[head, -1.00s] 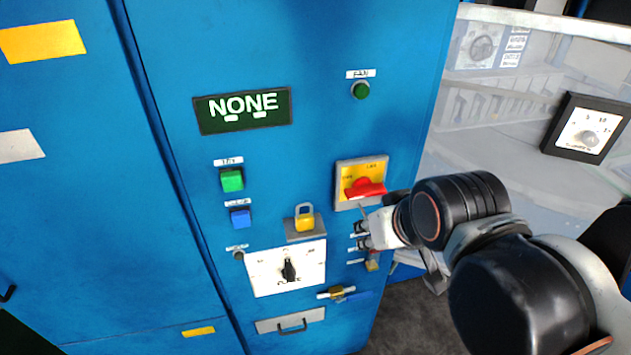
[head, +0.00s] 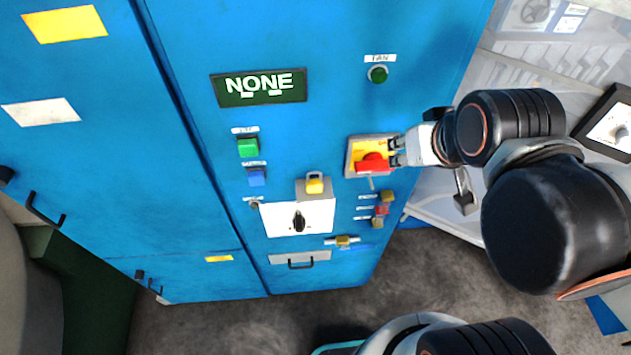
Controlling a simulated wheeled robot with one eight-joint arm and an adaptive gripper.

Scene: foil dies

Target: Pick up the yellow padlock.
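The yellow padlock (head: 315,183) sits on a small grey bracket on the front of the blue cabinet, above the white dial plate. My gripper (head: 397,152) is up and to the right of the padlock, apart from it, beside the red rotary switch (head: 372,161) on its yellow plate. The fingers point left toward the switch plate's right edge. They are small in the view, and I cannot tell how far apart they are or whether they touch the plate.
Small hanging tags or locks (head: 381,210) are at the right.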

